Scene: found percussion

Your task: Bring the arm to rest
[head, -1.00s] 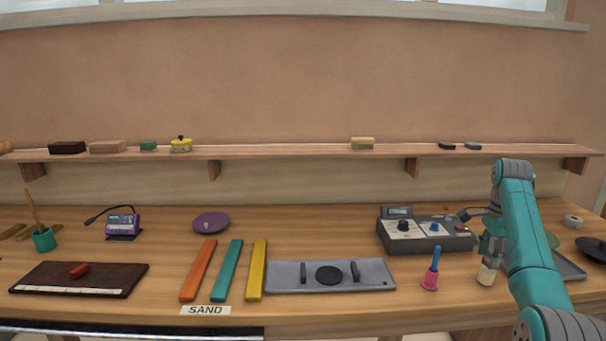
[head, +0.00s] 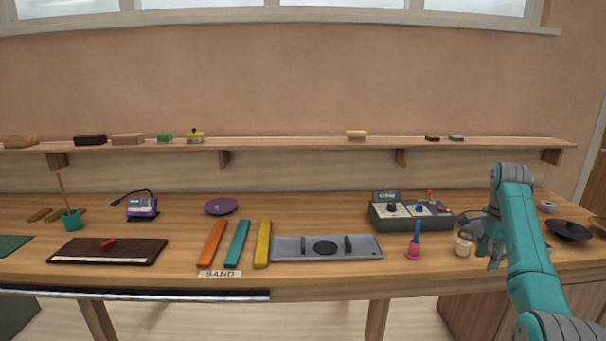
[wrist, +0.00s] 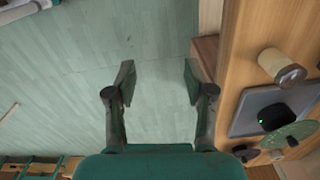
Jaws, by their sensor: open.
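My gripper (wrist: 158,85) is open and empty in the wrist view, its two fingers apart above the pale green floor (wrist: 120,40). The bench edge lies to the right of the fingers there. In the head view my teal arm reaches up at the right and bends down, with my gripper (head: 494,255) near the front edge of the bench (head: 320,278). A small cream-coloured shaker-like jar (head: 464,244) stands upright just left of it. In the wrist view the jar (wrist: 283,67) stands apart from the fingers.
A pink bell with a blue handle (head: 414,242) and a grey control box (head: 400,215) are left of my gripper. A black pan-like dish (head: 569,231) is to the right.

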